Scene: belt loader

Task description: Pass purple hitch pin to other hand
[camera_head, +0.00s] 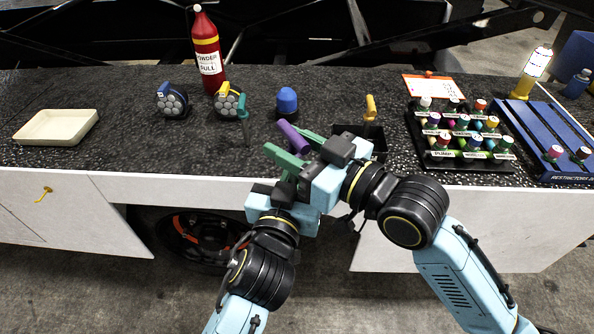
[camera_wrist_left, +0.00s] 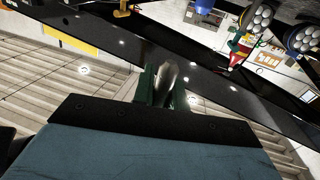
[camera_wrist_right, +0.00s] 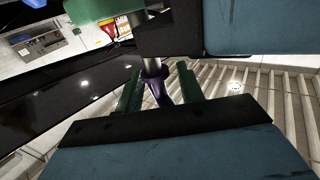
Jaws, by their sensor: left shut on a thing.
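My right gripper (camera_head: 314,142) is close beside the left one. In the right wrist view the purple part (camera_wrist_right: 158,90) lies between the right gripper's fingers (camera_wrist_right: 158,94), with gaps at both sides, so it is open around the pin. The head view partly hides the pin.
A green pin (camera_head: 243,115) and a yellow pin (camera_head: 370,106) stand on the dark bench top. A dark box (camera_head: 376,147), a blue-capped object (camera_head: 287,102), a red bottle (camera_head: 206,60), a cream tray (camera_head: 57,127), and a rack of bottles (camera_head: 470,152) are nearby.

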